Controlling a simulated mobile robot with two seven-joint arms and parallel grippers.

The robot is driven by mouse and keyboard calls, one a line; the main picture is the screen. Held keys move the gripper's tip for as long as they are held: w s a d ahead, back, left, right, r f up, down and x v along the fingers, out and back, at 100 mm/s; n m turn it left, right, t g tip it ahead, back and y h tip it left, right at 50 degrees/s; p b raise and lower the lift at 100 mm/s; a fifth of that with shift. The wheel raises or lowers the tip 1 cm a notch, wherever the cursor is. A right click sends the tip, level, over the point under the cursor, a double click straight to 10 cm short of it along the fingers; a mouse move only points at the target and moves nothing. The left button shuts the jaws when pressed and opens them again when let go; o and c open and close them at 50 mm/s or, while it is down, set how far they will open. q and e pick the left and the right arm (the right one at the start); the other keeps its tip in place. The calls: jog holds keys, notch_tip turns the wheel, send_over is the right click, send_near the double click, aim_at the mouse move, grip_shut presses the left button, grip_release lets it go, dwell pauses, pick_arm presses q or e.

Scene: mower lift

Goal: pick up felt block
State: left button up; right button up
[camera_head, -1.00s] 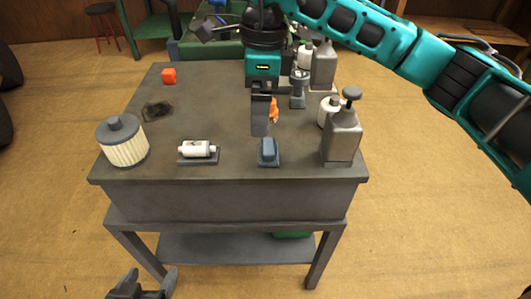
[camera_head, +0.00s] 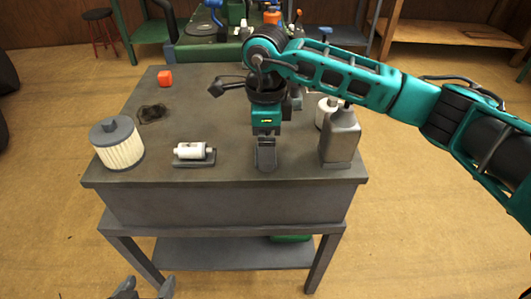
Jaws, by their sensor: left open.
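My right gripper (camera_head: 266,153) points down at the front middle of the grey workbench (camera_head: 230,178), and its arm comes in from the right. It is seen edge-on, so its jaw gap does not show. The blue-grey block that showed on a small dark base at this spot, likely the felt block, is now hidden by the gripper. I cannot tell whether the gripper touches it. My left gripper (camera_head: 147,287) is open and empty at the bottom left edge, low in front of the bench.
A pleated filter (camera_head: 119,148) and a white cylinder on a dark stand (camera_head: 191,150) are to the left. A grey bottle (camera_head: 340,138) stands close on the right, with a white container (camera_head: 326,110) behind it.

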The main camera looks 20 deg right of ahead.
jog(key=shift+f, duration=0.9)
pick_arm(q)
jog(key=shift+f, duration=0.15)
pick_arm(e)
jog(key=c, duration=1.1)
jog(key=shift+r, duration=0.15)
jog(key=shift+c, duration=0.2)
pick_arm(q)
jog(key=shift+s+a+r+p, duration=0.15)
jog(key=shift+r+p, duration=0.2)
jog(key=shift+p, duration=0.25)
jog(key=shift+s+a+r+p, duration=0.1)
jog(key=shift+r+p, duration=0.25)
jog(key=shift+p, duration=0.25)
pick_arm(e)
notch_tip(320, 180, up, 20)
